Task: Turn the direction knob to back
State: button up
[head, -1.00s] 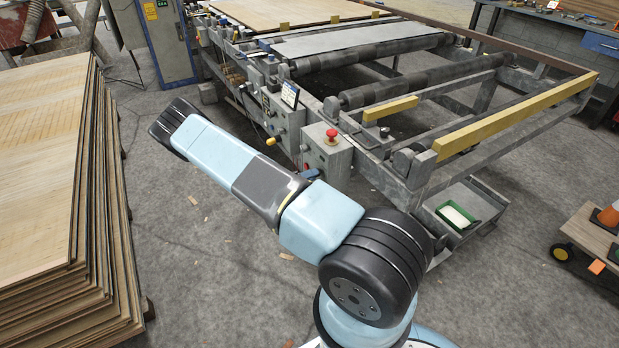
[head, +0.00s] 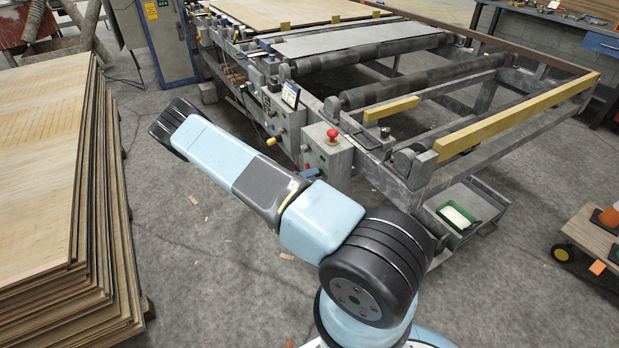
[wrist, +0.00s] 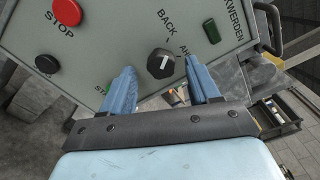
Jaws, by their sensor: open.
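The direction knob (wrist: 161,64) is a round black knob with a white mark, on a grey control panel (wrist: 120,35) in the wrist view. The word BACK is printed above it, and a partly hidden label starting with AH lies to its right. My gripper (wrist: 160,68) is open, with one blue finger on each side of the knob. Whether the fingers touch it is not clear. The gripper and knob do not show in the head view.
In the head view, the roller line has a box with a red mushroom button (head: 332,135).

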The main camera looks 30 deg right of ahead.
jog(key=a, duration=1.3)
jog(key=shift+s+a, duration=0.2)
jog(key=shift+a, duration=0.1)
jog(key=s+r+m+g+y, duration=0.1)
jog(key=s+r+m+y, duration=0.4)
jog(key=r, duration=0.6)
jog(key=s+a+r+m+g+y, duration=0.1)
jog(key=r+m+y, duration=0.2)
jog(key=r+m, duration=0.65)
jog(key=s+r+m+g+y, duration=0.1)
jog(key=s+r+m+y, duration=0.25)
jog(key=r, duration=1.05)
jog(key=s+a+r+m+t+y, duration=0.2)
jog(key=s+r+m, duration=0.4)
jog(key=s+r, duration=0.3)
jog(key=s+a+r+m+t+y, duration=0.3)
jog(key=s+r+m+t, duration=0.3)
jog(key=s, duration=0.9)
notch_tip(320, 180, up, 4)
jog(key=shift+f+m+y, duration=0.1)
jog(key=shift+m+y, duration=0.6)
jog(key=shift+y, duration=0.05)
